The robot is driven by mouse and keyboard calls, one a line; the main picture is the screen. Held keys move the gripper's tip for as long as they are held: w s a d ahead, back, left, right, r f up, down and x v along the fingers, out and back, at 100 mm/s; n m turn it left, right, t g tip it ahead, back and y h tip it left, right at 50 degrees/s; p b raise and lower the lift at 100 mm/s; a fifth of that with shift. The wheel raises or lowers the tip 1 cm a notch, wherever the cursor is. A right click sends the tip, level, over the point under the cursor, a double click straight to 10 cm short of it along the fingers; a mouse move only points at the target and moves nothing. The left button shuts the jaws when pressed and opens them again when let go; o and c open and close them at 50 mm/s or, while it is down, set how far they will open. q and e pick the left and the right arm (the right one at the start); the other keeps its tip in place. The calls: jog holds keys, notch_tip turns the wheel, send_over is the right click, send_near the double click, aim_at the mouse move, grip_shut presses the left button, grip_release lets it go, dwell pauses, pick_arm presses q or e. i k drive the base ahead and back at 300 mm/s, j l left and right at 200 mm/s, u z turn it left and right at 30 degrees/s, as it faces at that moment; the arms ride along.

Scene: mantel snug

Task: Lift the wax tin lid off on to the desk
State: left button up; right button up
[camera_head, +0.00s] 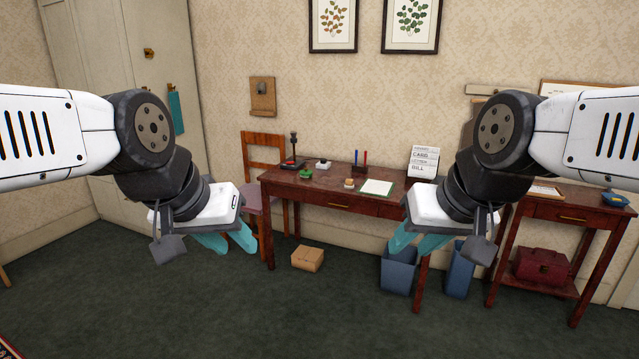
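The dark red wooden desk (320,193) stands against the far wall with several small things on it. A small round tan-and-white container (349,184) sits near its front middle, and a small green item (305,174) lies further left. Either could be the wax tin; they are too small to tell, and I cannot make out a lid. My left gripper (236,249) hangs in front of the desk's left end, its teal fingers apart and empty. My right gripper (408,252) hangs before the desk's right part, also open and empty. Both are well short of the desktop things.
The desk also bears a paper pad (376,187), upright pens (360,159) and a letter rack (423,162). A chair (262,149) stands behind its left end. A carton (307,258) and blue bins (397,276) are on the floor. A side table (565,213) stands right.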

aim_at(306, 173)
jog(key=i, duration=2.2)
jog(key=i+u, duration=0.25)
jog(key=i, duration=0.25)
jog(key=i+l+u, duration=0.25)
jog(key=i, duration=0.2)
jog(key=i+l+u, duration=0.25)
jog(key=i, duration=0.2)
